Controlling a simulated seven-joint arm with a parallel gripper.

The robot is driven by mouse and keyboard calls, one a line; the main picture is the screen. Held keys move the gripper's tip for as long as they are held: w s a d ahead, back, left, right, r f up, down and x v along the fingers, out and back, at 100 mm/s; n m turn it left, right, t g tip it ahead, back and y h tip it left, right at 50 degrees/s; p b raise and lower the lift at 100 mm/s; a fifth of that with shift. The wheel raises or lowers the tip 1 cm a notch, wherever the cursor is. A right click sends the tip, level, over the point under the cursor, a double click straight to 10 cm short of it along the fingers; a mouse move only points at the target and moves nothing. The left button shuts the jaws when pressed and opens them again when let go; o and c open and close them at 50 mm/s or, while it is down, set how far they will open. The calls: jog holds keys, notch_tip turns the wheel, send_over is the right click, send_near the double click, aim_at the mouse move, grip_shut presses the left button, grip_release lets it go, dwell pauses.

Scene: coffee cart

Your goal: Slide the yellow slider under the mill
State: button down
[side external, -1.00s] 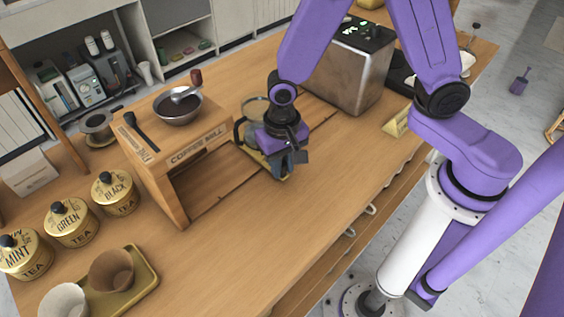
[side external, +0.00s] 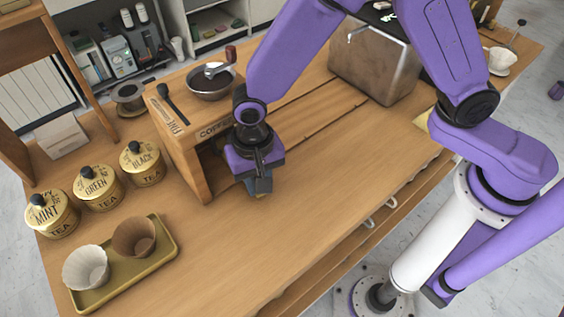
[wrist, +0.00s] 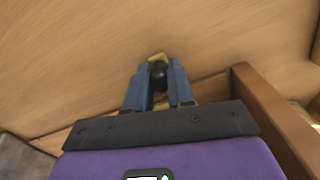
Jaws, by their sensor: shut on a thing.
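The coffee mill (side external: 188,158) is a wooden box, open underneath, with a metal bowl (side external: 210,83) on top. My gripper (side external: 258,190) points down at the mill's front right corner. In the wrist view its blue fingers (wrist: 159,82) are shut on a black knob (wrist: 158,74), with bits of the yellow slider (wrist: 157,57) showing around it. Most of the slider is hidden by my gripper and the mill. The mill's wooden edge also shows at the right of the wrist view (wrist: 272,115). The glass pot seen earlier is hidden now.
Tea tins (side external: 98,187) and a gold tray (side external: 165,255) with two cups stand left of the mill. A metal machine (side external: 375,65) stands at the back right. Dark grooves (side external: 320,122) run along the wooden counter, which is clear in front.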

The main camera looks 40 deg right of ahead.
jog(key=shift+a, duration=2.6)
jog(key=c, duration=1)
grip_release()
jog(key=shift+a, duration=0.1)
jog(key=shift+r, duration=0.15)
notch_tip(320, 180, up, 17)
jog(key=shift+r, duration=0.1)
jog(key=shift+d, duration=0.25)
